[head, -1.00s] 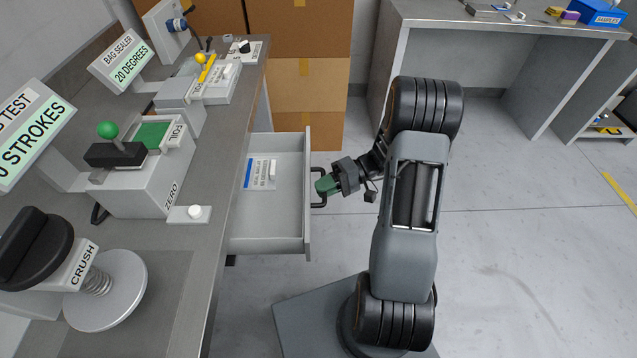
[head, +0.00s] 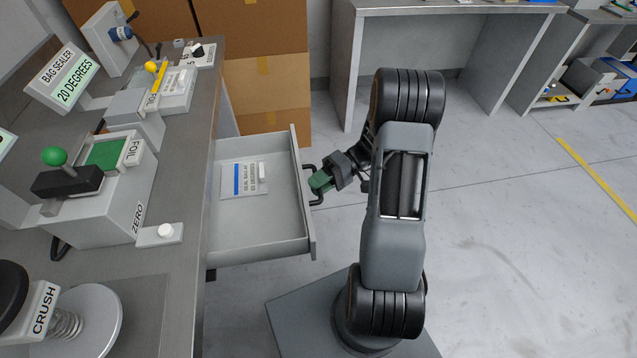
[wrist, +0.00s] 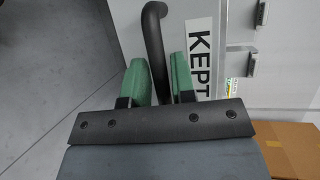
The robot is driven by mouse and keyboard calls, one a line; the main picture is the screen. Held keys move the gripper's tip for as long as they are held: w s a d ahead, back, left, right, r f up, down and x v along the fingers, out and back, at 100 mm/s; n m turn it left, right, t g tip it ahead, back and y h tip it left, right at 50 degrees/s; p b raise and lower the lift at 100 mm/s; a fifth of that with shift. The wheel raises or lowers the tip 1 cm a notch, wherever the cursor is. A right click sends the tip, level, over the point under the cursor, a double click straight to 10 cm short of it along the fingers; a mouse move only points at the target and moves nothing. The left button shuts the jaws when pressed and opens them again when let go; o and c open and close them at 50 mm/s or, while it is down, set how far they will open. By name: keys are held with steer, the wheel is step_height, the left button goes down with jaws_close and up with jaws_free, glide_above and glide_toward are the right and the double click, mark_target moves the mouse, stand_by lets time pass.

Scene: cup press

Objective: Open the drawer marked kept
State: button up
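The drawer (head: 255,235) under the left bench is pulled out in the head view, its grey inside showing. In the wrist view its front carries the label KEPT (wrist: 200,50). Its black bar handle shows in the head view (head: 313,170) and the wrist view (wrist: 154,35). My gripper (head: 321,181) is at the handle.
The bench top holds a green-knobbed press (head: 75,185), a bag sealer sign (head: 62,78), a white button (head: 166,231) and a crush plate (head: 90,325). Cardboard boxes (head: 250,90) stand behind the drawer. Another bench (head: 450,10) is at the back. Floor to my right is clear.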

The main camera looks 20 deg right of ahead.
steer(key=shift+o, duration=1.3)
steer(key=shift+w, duration=0.1)
steer(key=shift+d, duration=0.1)
steer(key=v, duration=1.3)
steer(key=shift+d, duration=0.3)
steer(key=shift+r, duration=0.15)
